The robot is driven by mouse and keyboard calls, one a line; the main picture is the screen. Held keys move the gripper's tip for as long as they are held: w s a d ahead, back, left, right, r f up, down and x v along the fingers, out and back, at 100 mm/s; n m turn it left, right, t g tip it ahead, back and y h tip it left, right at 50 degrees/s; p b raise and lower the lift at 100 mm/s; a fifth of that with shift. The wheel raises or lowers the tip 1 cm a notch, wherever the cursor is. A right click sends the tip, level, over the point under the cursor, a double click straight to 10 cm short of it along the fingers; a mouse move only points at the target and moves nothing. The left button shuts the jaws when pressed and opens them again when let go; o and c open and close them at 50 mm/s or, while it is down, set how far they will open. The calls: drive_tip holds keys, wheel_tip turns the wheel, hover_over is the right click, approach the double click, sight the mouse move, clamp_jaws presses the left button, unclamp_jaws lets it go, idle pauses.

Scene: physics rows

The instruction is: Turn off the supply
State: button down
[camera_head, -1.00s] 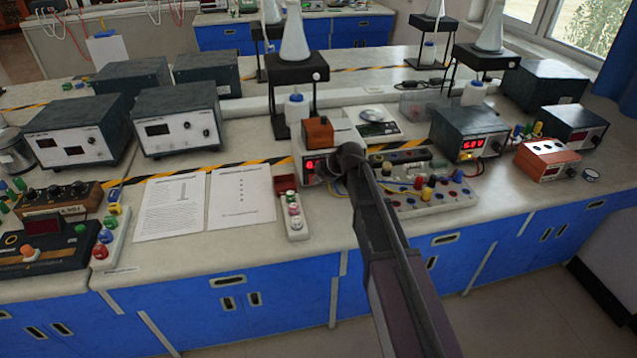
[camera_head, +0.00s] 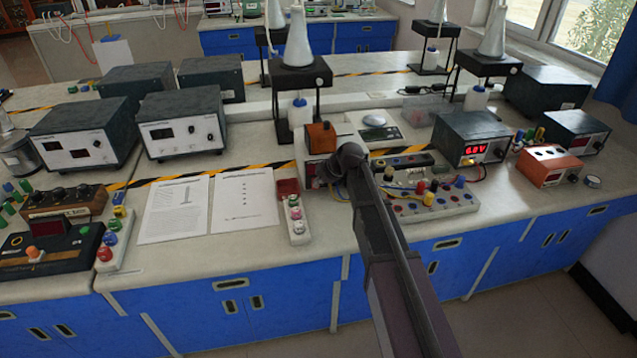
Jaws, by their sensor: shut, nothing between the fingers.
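A dark power supply (camera_head: 472,137) with a pale front stands on the bench right of centre. Its red display is lit, and a lit amber spot shows below it. A smaller unit (camera_head: 312,170) with a pale front and an orange box (camera_head: 319,138) on top stands left of my arm's end. It is partly hidden by my arm. Which of the two is meant by the supply cannot be told. My gripper (camera_head: 329,170) is at the smaller unit's front, shut and empty. Its fingertips are mostly hidden behind my dark wrist, so contact cannot be told.
A pale circuit board (camera_head: 440,203) with coloured terminals and wires lies right of my arm. An orange meter (camera_head: 546,166) stands farther right. Tall stands (camera_head: 300,75) rise behind. Two printed sheets (camera_head: 243,200) and a narrow button strip (camera_head: 295,218) lie to the left.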

drive_tip(key=shift+d+r, duration=0.15)
drive_tip(key=shift+r+p, duration=0.65)
drive_tip(key=shift+p, duration=0.15)
drive_tip(key=shift+s, duration=0.1)
drive_tip(key=shift+s+d, duration=0.1)
drive_tip(key=shift+s, duration=0.35)
drive_tip(key=s, duration=0.3)
drive_tip(key=shift+s+d+r+p, duration=0.1)
drive_tip(key=shift+d+r+p, duration=0.2)
drive_tip(key=shift+d, duration=0.1)
drive_tip(key=w+r+p+v, duration=0.1)
drive_tip(key=w+p+v, duration=0.1)
drive_tip(key=p+v, duration=0.6)
drive_tip(key=shift+s+d+r+p, duration=0.25)
drive_tip(key=shift+s+r+p, duration=0.1)
drive_tip(key=shift+r, duration=0.25)
